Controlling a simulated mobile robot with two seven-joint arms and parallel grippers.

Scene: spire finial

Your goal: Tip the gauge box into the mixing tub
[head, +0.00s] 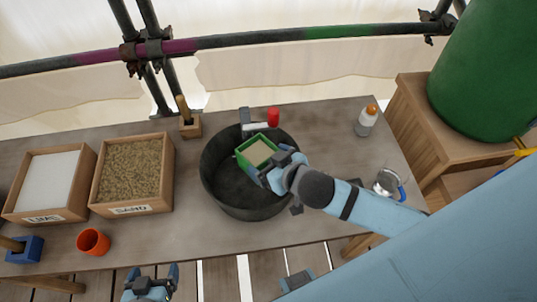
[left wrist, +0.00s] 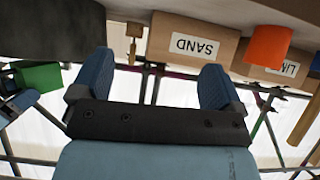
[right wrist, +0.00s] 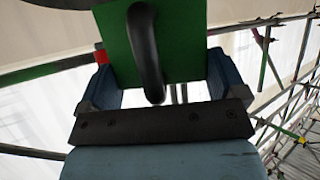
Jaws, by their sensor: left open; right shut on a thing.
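The green gauge box (head: 257,152) holds a pale tan fill and is over the black mixing tub (head: 222,188) in the head view. My right gripper (head: 272,172) is shut on the box. In the right wrist view the box's green wall (right wrist: 182,40) and dark curved handle (right wrist: 146,55) are between the fingers. The box looks close to level, with the fill inside it. The visible tub floor is dark and bare. My left gripper (head: 152,280) is open and empty in front of the table's near edge; its spread fingers show in the left wrist view (left wrist: 155,85).
A sand box (head: 133,170) and a lime box (head: 50,180) stand left of the tub, with an orange cup (head: 93,241) in front. A bottle (head: 366,120) and a metal jug (head: 387,182) stand at the right.

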